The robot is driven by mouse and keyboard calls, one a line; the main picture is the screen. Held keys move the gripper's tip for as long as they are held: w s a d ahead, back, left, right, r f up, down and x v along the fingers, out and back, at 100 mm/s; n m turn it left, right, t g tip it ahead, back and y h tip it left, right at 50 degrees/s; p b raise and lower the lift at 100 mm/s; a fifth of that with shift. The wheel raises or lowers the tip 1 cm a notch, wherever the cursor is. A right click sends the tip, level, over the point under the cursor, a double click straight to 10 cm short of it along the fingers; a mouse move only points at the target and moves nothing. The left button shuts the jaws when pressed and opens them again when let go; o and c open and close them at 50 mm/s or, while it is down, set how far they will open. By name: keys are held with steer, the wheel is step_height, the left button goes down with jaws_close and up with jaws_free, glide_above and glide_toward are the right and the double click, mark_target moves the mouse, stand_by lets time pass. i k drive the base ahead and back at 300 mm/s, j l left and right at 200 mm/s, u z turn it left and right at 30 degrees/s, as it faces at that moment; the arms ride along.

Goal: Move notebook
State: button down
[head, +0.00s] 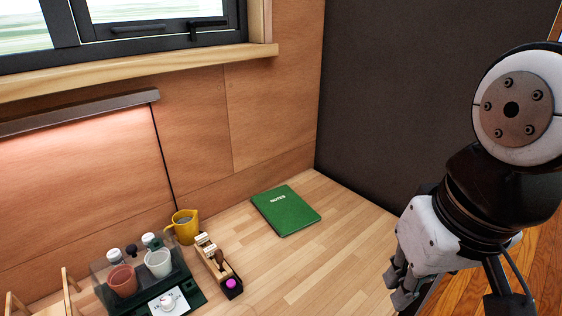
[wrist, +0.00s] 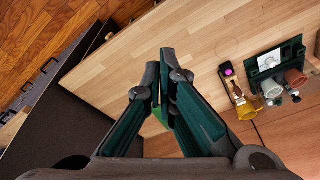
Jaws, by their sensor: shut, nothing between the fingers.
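The green notebook (head: 286,212), marked "NOTES", lies flat on the wooden table (head: 325,265) near the back corner. In the wrist view only a bright green sliver of the notebook (wrist: 157,115) shows between my fingers; the rest is hidden behind them. My gripper (head: 398,290) is at the right in the head view, apart from the notebook and near the table's right edge. In the wrist view my gripper (wrist: 159,66) has its fingertips together, with nothing held.
A dark tray (head: 187,290) with cups and bottles stands at the front left. A dark wall (head: 420,100) rises behind. The tabletop before the notebook is clear.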

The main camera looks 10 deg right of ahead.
mark_target(288, 213)
steer(key=l+u, duration=0.35)
steer(key=l, duration=1.4)
steer(key=i+l+u, duration=0.15)
steer(key=i+l, duration=0.15)
steer(key=l, duration=0.15)
steer(key=i+l+u, duration=0.1)
steer(key=i+l, duration=0.15)
steer(key=l, duration=0.2)
